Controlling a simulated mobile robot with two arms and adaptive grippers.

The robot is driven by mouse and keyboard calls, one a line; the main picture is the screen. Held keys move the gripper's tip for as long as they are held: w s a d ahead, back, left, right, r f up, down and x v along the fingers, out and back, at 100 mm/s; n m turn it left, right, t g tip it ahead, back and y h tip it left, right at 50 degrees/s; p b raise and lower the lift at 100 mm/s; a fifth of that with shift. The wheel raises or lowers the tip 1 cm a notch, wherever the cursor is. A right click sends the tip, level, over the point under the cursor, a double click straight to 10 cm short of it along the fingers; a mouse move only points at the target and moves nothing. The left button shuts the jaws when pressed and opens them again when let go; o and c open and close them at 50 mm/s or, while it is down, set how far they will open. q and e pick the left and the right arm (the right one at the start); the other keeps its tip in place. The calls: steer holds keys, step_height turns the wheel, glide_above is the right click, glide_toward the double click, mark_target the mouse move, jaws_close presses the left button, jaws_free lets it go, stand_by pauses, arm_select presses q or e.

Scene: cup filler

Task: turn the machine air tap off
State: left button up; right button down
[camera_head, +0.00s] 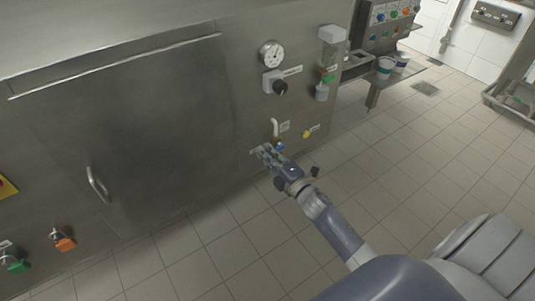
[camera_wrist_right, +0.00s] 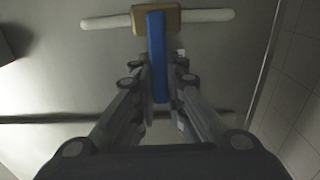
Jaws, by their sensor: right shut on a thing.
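The air tap shows in the wrist view as a blue lever (camera_wrist_right: 156,38) on a tan valve body (camera_wrist_right: 172,20), with a pale pipe (camera_wrist_right: 215,16) running through it. My right gripper (camera_wrist_right: 160,85) is shut on the blue lever, with one finger on each side. The lever lies lengthwise between the fingers, across the line of the pipe. In the head view, my right gripper (camera_head: 266,153) is low at the machine's front panel (camera_head: 248,90), just below a pale pipe end (camera_head: 275,128). A bit of blue (camera_head: 280,147) shows beside it. My left gripper is out of view.
A gauge (camera_head: 271,53) and a black knob (camera_head: 280,88) sit above on the panel. A yellow-handled valve (camera_head: 306,134) is close to the right of my gripper. Orange (camera_head: 65,244) and green (camera_head: 18,266) valves are far left. The tiled floor is clear.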

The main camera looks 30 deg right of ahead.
steer(key=shift+f, duration=0.15)
steer(key=c, duration=1.6)
jaws_free()
steer(key=shift+s, duration=0.15)
steer(key=s, duration=1.1)
steer(key=shift+s+d, duration=0.4)
steer(key=shift+d, duration=0.05)
